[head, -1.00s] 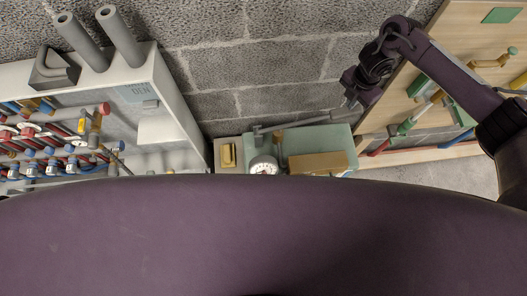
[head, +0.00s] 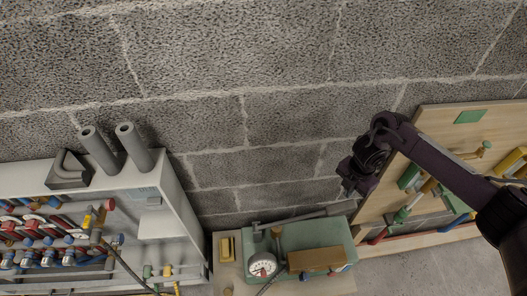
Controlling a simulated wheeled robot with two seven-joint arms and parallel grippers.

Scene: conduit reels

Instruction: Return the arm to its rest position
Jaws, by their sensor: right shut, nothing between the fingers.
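My right arm comes in from the right edge in the head view. Its gripper (head: 347,191) points downward, shut and empty, in front of the block wall and just left of the wooden tool board (head: 437,118). It hangs above and to the right of the green bench machine (head: 338,233), apart from it as far as I can tell. My left arm and left gripper are not in view.
A white cabinet (head: 172,190) with red and blue valves and pipes (head: 40,238) stands at the left, with two grey tubes (head: 98,150) on top. A round gauge (head: 262,266), a brown block (head: 316,259) and a yellow box (head: 227,249) are at bottom centre. The wall (head: 270,60) above is bare.

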